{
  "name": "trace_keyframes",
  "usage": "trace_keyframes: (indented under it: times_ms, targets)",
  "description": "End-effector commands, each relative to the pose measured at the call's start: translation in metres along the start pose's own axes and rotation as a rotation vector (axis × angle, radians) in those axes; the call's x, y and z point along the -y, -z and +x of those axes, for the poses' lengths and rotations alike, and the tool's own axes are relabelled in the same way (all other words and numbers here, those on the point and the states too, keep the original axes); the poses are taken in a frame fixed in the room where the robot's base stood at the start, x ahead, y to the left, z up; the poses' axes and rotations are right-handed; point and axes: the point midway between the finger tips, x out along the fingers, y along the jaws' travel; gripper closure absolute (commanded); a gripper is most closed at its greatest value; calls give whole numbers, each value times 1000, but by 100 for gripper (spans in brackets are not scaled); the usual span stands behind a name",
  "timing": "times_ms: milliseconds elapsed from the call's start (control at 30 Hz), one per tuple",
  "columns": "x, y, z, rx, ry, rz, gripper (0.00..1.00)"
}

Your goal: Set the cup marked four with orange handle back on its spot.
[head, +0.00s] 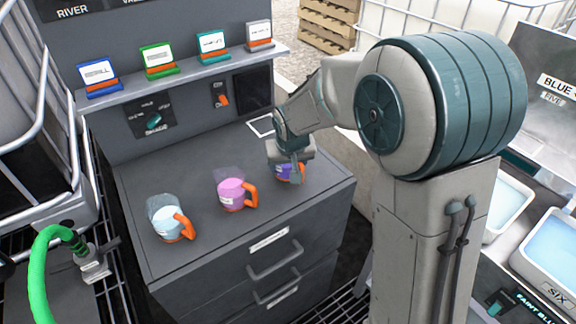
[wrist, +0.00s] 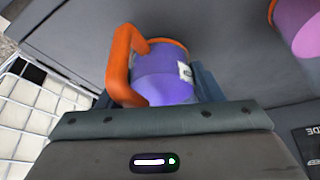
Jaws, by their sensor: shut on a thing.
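A purple cup (head: 284,172) with an orange handle is under my gripper (head: 291,165) at the right part of the dark cabinet top. In the wrist view the cup (wrist: 165,84) sits between the fingers, with its orange handle (wrist: 120,66) toward the left. My gripper is shut on the cup. A white label on its side is turned partly away and I cannot read its mark. I cannot tell whether the cup's base touches the top. A white-outlined square (head: 262,126) lies bare on the cabinet top, behind and left of the cup.
A pink cup (head: 231,192) and a pale blue cup (head: 165,219), both with orange handles, stand left of the held cup on the cabinet (head: 137,186). A shelf (head: 190,76) with several small signs is behind. Blue-filled trays (head: 553,245) are at the right.

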Motion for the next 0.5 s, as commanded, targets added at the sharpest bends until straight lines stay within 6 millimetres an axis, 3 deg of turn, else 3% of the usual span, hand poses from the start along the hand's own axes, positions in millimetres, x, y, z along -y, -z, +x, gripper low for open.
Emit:
trace_keyframes:
  times_ms: [467, 500]
  targets:
    - [0, -5, 13, -2, 0, 0, 73]
    - [0, -5, 11, -1, 0, 0, 29]
